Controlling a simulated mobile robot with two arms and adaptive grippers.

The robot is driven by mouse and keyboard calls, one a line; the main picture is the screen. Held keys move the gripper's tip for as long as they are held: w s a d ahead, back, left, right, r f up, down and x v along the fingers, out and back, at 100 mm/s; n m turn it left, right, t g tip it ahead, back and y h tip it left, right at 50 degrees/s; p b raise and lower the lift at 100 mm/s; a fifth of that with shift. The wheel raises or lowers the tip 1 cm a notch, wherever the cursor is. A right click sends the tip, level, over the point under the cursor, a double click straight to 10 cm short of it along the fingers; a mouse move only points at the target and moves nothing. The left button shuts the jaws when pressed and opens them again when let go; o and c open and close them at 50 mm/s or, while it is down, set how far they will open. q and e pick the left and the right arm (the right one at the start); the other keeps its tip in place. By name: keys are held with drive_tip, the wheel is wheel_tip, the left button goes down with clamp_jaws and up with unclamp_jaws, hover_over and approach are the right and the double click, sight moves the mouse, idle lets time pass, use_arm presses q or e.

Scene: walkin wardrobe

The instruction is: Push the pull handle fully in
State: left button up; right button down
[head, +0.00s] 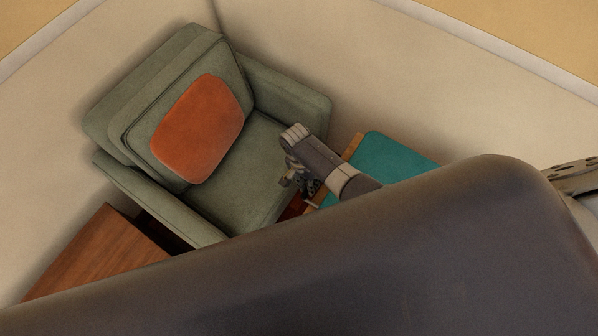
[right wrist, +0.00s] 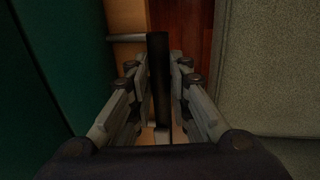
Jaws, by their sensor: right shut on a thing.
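The pull handle (right wrist: 158,75) is a dark straight bar on pale posts, seen in the right wrist view. A post (right wrist: 127,38) runs from its far end toward the teal-and-wood furniture on the left. My right gripper (right wrist: 160,88) has its fingers on both sides of the bar and is shut on it. In the head view my right gripper (head: 300,182) is between the green armchair and the teal-topped piece (head: 388,158) with a wooden edge. The handle is mostly hidden there by the gripper. My left gripper is not in view.
A green armchair (head: 265,190) with an orange cushion (head: 198,128) stands close to the gripper; its fabric side (right wrist: 275,70) fills the right of the wrist view. A brown wooden surface (head: 100,250) is at lower left. A large dark arm part of mine covers the lower head view.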

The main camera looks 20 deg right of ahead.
drive_tip(key=shift+s+d+p, duration=0.55)
drive_tip(key=shift+s+d, duration=0.2)
drive_tip(key=shift+s, duration=0.35)
drive_tip(key=c, duration=1.5)
unclamp_jaws()
drive_tip(key=r, duration=0.4)
drive_tip(key=w+a+r, duration=0.1)
drive_tip(key=r, duration=0.2)
drive_tip(key=w+r, duration=0.1)
drive_tip(key=r, duration=0.3)
drive_tip(key=shift+a+r, duration=0.2)
drive_tip(key=shift+r, duration=0.15)
